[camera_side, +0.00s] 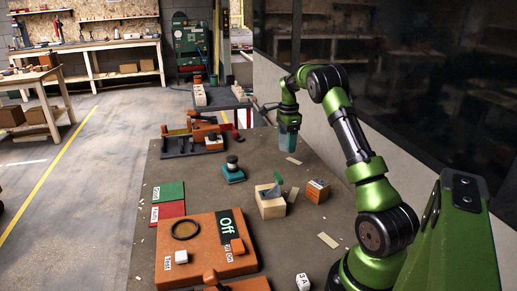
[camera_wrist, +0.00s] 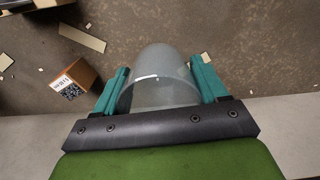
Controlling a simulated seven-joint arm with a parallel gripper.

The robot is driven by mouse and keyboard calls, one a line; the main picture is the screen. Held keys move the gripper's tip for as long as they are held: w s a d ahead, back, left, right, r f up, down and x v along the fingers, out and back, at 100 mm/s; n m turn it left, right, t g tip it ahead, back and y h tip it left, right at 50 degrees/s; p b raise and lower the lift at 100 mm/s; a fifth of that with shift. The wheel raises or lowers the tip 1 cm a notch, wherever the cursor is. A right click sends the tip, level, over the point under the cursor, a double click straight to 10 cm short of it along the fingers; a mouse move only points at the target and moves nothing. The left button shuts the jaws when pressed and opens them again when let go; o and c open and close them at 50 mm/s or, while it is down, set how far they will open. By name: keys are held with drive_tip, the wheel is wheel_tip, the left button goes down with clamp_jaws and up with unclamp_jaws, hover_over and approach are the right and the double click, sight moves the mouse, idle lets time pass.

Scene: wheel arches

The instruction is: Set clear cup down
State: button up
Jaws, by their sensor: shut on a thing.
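A clear cup (camera_wrist: 160,78) sits between the two teal fingers of my gripper (camera_wrist: 162,92) in the wrist view. The fingers press on its two sides, so my gripper is shut on it. In the side view my gripper (camera_side: 288,138) is at the far end of the table (camera_side: 240,161), pointing down. The cup (camera_side: 287,152) shows there only faintly below the fingers. I cannot tell whether its base touches the table or hangs just above it.
An orange box with a printed label (camera_side: 317,191) stands near the cup; it also shows in the wrist view (camera_wrist: 75,82). Flat strips lie about. A wall runs along the right.

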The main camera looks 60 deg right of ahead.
drive_tip(key=shift+m, duration=0.4)
drive_tip(key=f, duration=0.1)
drive_tip(key=w+a+f, duration=0.1)
drive_tip(key=f, duration=0.1)
drive_tip(key=w+a+f, duration=0.1)
drive_tip(key=f, duration=0.1)
drive_tip(key=shift+w+a+f, duration=0.15)
drive_tip(key=shift+w, duration=0.1)
drive_tip(key=shift+f, duration=2.25)
drive_tip(key=shift+f, duration=0.1)
drive_tip(key=o, duration=1)
drive_tip(key=shift+o, duration=0.2)
